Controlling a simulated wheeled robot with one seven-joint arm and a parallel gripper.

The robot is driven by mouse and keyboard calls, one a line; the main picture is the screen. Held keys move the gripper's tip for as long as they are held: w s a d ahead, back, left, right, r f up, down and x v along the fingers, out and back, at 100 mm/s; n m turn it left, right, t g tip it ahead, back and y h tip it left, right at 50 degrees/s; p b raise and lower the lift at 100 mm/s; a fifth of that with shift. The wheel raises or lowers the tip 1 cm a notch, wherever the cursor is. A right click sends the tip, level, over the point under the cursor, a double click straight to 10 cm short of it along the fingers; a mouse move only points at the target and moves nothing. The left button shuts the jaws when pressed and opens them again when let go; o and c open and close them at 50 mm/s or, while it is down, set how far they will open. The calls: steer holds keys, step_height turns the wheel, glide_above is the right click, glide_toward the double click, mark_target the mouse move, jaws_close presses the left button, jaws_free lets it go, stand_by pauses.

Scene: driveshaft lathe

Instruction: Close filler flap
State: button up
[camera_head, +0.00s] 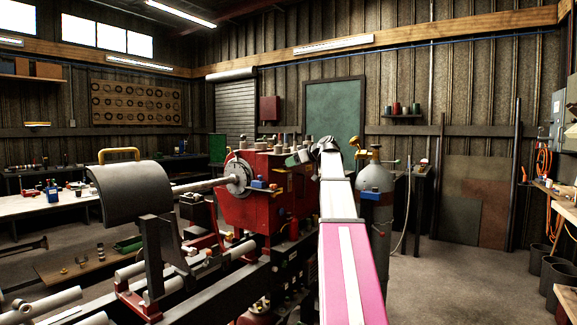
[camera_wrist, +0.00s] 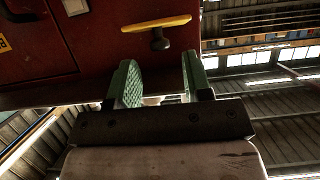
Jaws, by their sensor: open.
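The red lathe headstock (camera_head: 245,208) stands in the middle of the head view, with a chuck and shaft at its left. In the wrist view its red face (camera_wrist: 95,28) carries a thin yellow strip (camera_wrist: 155,24) with a dark knob (camera_wrist: 160,41) below it. I cannot tell for certain whether this yellow part is the filler flap, or how far it is open. My gripper (camera_wrist: 157,62) is open, its two green ridged fingers apart, with nothing seen held between them. The fingertips are near the red face, with the knob between and beyond them. In the head view my gripper (camera_head: 298,158) is at the headstock's upper right.
A grey gas cylinder (camera_head: 375,180) stands right of the headstock. A curved grey guard (camera_head: 128,193) with a yellow handle is at the left. Several small items sit on top of the headstock. Open floor (camera_head: 440,275) lies at the right.

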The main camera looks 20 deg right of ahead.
steer(key=shift+x, duration=1.45)
jaws_close()
steer(key=shift+s+f, duration=0.1)
steer(key=shift+f, duration=0.05)
step_height(320, 180, down, 7)
steer(key=w+t+y, duration=0.1)
steer(key=t+y, duration=0.7)
steer(key=t, duration=0.2)
steer(key=shift+w+a+f, duration=0.2)
steer(key=shift+a, duration=0.2)
steer(key=shift+t, duration=0.3)
